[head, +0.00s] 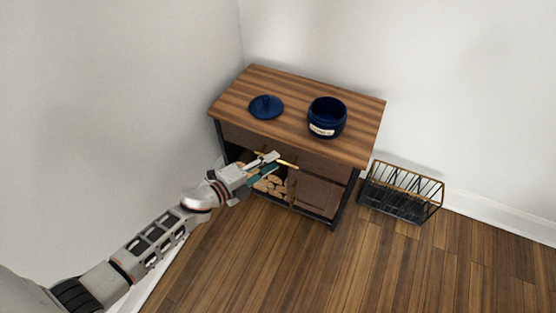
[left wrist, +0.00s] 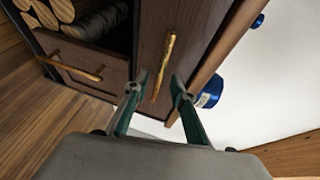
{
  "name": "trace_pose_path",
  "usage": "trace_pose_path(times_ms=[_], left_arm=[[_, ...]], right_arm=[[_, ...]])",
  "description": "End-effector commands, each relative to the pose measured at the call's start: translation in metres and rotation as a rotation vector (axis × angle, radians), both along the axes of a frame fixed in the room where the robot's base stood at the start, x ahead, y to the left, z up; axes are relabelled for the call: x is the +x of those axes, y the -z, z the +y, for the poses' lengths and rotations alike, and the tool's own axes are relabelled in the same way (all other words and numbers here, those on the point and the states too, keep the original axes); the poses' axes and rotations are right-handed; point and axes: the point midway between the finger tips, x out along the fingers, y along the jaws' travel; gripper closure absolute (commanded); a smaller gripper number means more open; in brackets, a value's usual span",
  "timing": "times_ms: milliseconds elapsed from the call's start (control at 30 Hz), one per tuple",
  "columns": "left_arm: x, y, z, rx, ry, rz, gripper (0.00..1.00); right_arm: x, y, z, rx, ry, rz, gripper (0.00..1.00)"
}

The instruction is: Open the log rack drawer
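The wooden log rack cabinet (head: 362,135) stands against the wall. Its drawer (head: 320,167) lies just under the top and looks closed. The drawer's long brass handle (head: 288,163) also shows in the left wrist view (left wrist: 166,65). My left gripper (head: 272,165) is in front of the drawer at this handle. In the left wrist view its two green fingertips (left wrist: 159,88) are apart, with the near end of the handle between them. I see no clear contact, and the gripper is not closed on the handle. My right gripper is not in view.
A dark blue jar (head: 326,118) and its blue lid (head: 266,106) sit on the cabinet top. Cut logs (head: 270,186) lie in the open bay beside a lower door (head: 317,196). A wire basket (head: 400,192) stands on the floor at right. The front floor is clear.

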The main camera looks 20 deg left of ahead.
Motion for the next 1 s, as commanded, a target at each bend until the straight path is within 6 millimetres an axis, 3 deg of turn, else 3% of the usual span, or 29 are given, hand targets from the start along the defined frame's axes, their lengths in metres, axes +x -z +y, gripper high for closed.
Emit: trace_pose_path(times_ms=[233, 600, 700, 1000], left_arm=[[0.022, 0.007, -0.010, -0.002, 0.000, 0.003, 0.75], [0.026, 0.006, -0.012, -0.002, 0.000, 0.001, 0.75], [0.026, 0.006, -0.012, -0.002, 0.000, 0.001, 1.00], [0.024, 0.005, -0.012, -0.002, 0.000, 0.001, 1.00]], right_arm=[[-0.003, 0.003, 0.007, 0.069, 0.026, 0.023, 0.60], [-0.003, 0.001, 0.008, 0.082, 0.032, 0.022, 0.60], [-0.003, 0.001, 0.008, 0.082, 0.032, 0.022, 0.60], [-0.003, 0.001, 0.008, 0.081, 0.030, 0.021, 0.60]])
